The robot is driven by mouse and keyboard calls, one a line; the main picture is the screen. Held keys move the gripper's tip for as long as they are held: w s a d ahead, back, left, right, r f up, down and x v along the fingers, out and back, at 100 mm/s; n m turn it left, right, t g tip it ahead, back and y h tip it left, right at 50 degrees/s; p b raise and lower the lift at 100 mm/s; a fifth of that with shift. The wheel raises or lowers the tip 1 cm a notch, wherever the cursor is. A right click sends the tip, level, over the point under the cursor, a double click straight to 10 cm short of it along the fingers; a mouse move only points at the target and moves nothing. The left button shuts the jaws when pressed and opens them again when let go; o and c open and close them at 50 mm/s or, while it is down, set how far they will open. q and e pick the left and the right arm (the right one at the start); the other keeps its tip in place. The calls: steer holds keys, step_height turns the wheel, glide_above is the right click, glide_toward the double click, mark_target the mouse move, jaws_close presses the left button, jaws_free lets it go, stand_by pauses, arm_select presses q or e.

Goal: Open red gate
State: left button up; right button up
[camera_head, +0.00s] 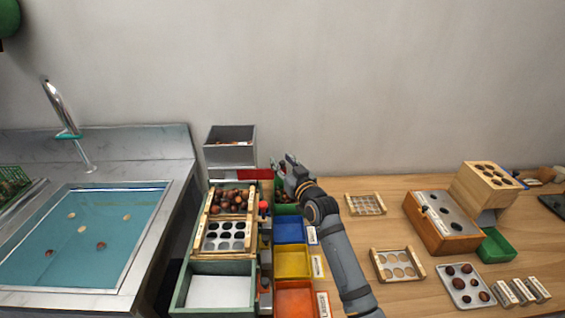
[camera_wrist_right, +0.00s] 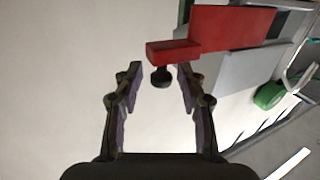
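The red gate (camera_head: 255,174) is a flat red plate below the grey metal hopper (camera_head: 230,153), at the back of the sorting stand. In the right wrist view, the gate (camera_wrist_right: 232,28) has a red end block with a dark round knob (camera_wrist_right: 160,77) below it. My right gripper (camera_head: 281,165) is at the gate's right end. In the wrist view its two fingers (camera_wrist_right: 160,80) are apart, with the knob between their tips and a gap on each side. My left gripper is not in view.
A wooden-framed tray with chestnuts (camera_head: 207,222) sits below the hopper. A sink (camera_head: 80,235) is at left. Wooden plates and boxes occupy the table at right.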

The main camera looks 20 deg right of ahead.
steer(key=s+d, duration=0.1)
steer(key=s, duration=1.1)
steer(key=shift+d, duration=0.15)
